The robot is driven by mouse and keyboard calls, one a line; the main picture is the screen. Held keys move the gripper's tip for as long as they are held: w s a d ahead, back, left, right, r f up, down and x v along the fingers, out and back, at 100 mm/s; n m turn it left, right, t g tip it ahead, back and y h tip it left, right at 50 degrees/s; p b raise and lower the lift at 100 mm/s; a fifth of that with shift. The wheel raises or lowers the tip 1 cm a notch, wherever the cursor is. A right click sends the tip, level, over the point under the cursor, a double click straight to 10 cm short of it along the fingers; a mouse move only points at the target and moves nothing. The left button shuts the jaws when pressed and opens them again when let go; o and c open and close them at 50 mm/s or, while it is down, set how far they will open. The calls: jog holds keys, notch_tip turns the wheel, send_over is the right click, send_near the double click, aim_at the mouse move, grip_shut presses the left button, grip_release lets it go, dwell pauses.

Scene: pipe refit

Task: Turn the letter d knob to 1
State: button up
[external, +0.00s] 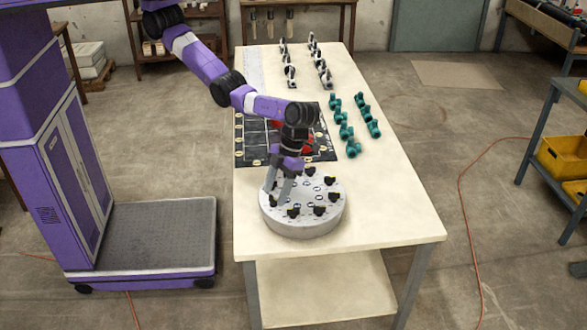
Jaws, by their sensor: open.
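A round grey-white drum (300,227) stands near the front of the table, with a ring of several small black knobs around its top. One knob (319,211) is at its front right, and another knob (293,212) is at its front. Small pale discs with marks lie inside the ring. The letters and numbers are too small to read, so I cannot tell which knob is d or where it points. My gripper (276,194) is open, pointing down over the left side of the drum. Its fingers partly hide the knobs there; I cannot tell whether they touch one.
A black gridded board (250,150) with small round pieces lies behind the drum, partly under my arm. Several teal pipe fittings (354,148) stand behind right, and black-and-white fittings (291,77) farther back. The table's (390,215) front right is clear.

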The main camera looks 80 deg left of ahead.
jog(key=v, duration=0.6)
jog(key=shift+r+b, duration=0.25)
jog(key=shift+b, duration=0.05)
jog(key=shift+w, duration=0.15)
